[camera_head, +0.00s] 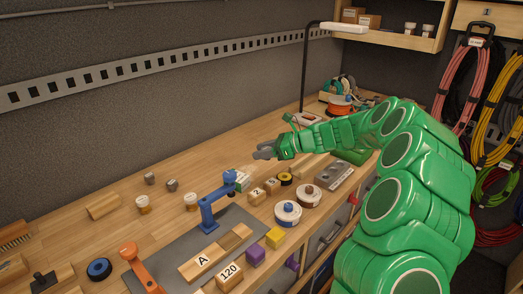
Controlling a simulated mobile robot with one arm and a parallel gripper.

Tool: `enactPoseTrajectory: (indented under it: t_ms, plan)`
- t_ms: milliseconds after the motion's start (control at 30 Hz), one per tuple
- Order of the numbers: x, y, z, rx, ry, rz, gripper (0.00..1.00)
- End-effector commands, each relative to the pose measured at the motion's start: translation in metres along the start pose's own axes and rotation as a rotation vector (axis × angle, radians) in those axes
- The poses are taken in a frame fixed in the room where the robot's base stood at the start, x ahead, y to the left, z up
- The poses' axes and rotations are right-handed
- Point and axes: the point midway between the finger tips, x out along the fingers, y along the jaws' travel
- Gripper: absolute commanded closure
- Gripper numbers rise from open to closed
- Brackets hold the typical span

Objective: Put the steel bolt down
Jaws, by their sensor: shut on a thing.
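My green arm reaches in from the right over the workbench (152,188). My gripper (262,153) is at its left end, above the middle of the bench. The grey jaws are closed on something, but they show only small. The steel bolt cannot be made out clearly; what lies between the jaws is too small to tell. Below and left of the gripper stands a blue clamp-like stand (208,213) on a dark grey mat (170,262).
The bench behind the mat is partly clear. Cords hang at right.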

Motion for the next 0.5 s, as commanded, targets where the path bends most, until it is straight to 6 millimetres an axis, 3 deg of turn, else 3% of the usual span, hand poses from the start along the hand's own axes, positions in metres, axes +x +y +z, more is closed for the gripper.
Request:
enactPoseTrajectory:
  t_ms: [233,500]
  plan:
    - [-0.003,0.005,0.002,0.0,0.002,0.002,0.9]
    - [0.023,-0.019,0.006,-0.004,0.014,0.023,0.9]
